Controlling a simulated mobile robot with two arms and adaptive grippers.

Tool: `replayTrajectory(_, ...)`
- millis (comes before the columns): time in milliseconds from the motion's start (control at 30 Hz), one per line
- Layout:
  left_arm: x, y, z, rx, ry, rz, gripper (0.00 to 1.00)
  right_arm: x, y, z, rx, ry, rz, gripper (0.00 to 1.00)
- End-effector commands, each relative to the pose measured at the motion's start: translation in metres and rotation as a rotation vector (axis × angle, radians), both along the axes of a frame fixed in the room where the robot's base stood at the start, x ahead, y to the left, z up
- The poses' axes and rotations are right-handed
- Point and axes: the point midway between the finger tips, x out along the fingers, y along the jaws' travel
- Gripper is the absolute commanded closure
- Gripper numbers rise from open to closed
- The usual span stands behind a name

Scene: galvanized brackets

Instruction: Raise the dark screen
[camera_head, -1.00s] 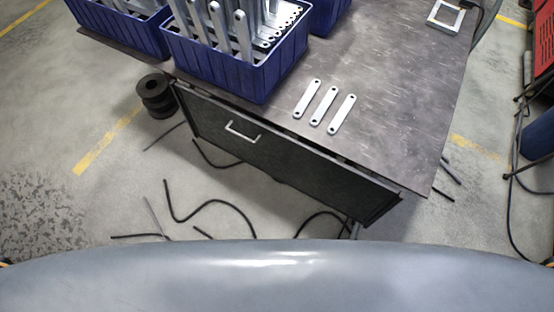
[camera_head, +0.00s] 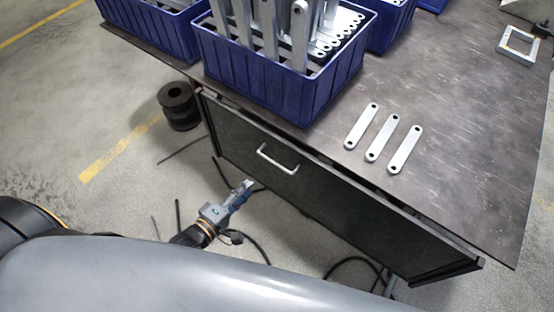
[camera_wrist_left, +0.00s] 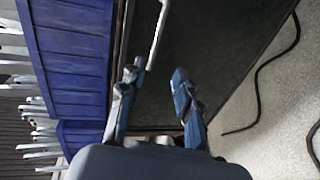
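The dark screen (camera_head: 330,200) is a flat black panel hanging below the front edge of the table, with a pale bar handle (camera_head: 278,158) near its upper left part. My left gripper (camera_head: 245,187) is in front of the screen, a little below and left of the handle. In the left wrist view the gripper (camera_wrist_left: 157,72) has its two blue fingers apart with nothing between them. The handle (camera_wrist_left: 158,32) lies just beyond the fingertips there, nearer one finger; I cannot tell whether they touch. The screen also fills the middle of that view (camera_wrist_left: 215,45). My right gripper is not in view.
Blue bins (camera_head: 275,85) with galvanized brackets stand on the dark table (camera_head: 455,110). Three flat metal strips (camera_head: 383,138) lie near its front edge. A black spool (camera_head: 179,106) and loose cables (camera_head: 255,245) are on the floor by the screen.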

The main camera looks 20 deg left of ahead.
Motion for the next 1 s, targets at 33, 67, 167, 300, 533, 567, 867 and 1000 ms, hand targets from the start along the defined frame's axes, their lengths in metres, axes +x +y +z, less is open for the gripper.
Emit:
replayTrajectory(33,0.002,-0.002,0.003,-0.019,-0.006,0.000,0.67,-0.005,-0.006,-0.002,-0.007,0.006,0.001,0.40)
replayTrajectory(67,0.004,-0.003,0.004,-0.025,-0.007,0.001,0.67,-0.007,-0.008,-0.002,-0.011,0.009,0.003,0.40)
replayTrajectory(167,0.015,-0.006,0.003,-0.027,-0.008,0.003,0.67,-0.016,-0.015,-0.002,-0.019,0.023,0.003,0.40)
replayTrajectory(300,0.039,-0.015,-0.003,-0.025,-0.009,0.003,0.67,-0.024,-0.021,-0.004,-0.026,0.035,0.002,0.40)
replayTrajectory(533,0.085,-0.031,-0.014,-0.022,-0.008,0.003,0.67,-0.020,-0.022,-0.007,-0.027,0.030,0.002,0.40)
replayTrajectory(567,0.090,-0.033,-0.015,-0.022,-0.007,0.003,0.67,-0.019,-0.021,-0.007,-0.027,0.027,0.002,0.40)
replayTrajectory(867,0.124,-0.046,-0.023,-0.021,-0.006,0.002,0.67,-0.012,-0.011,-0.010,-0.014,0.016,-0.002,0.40)
replayTrajectory(1000,0.128,-0.047,-0.024,-0.021,-0.004,0.002,0.67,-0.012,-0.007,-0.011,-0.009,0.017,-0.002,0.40)
